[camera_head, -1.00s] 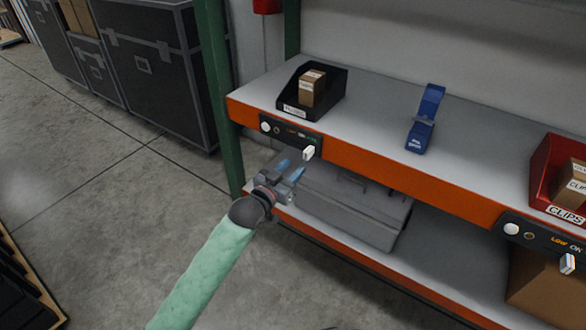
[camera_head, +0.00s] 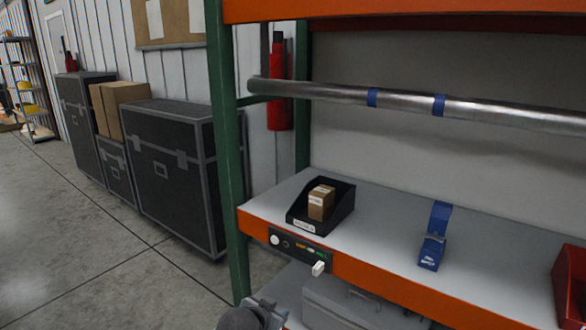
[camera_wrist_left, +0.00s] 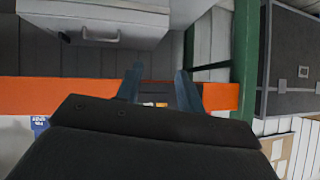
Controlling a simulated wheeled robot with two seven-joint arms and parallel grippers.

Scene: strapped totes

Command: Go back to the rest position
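My left gripper (camera_head: 266,306) shows at the bottom edge of the head view, in front of the shelf unit and below the control panel (camera_head: 300,246). Its arm is mostly below the frame. In the left wrist view its two fingers (camera_wrist_left: 158,88) stand apart with nothing between them, so it is open and empty. The orange shelf edge (camera_wrist_left: 60,90) runs behind the fingers there. My right gripper is in neither view.
A grey case (camera_head: 350,308) sits below. A green post (camera_head: 228,170) and black trunks (camera_head: 175,175) stand left. Floor at left is clear.

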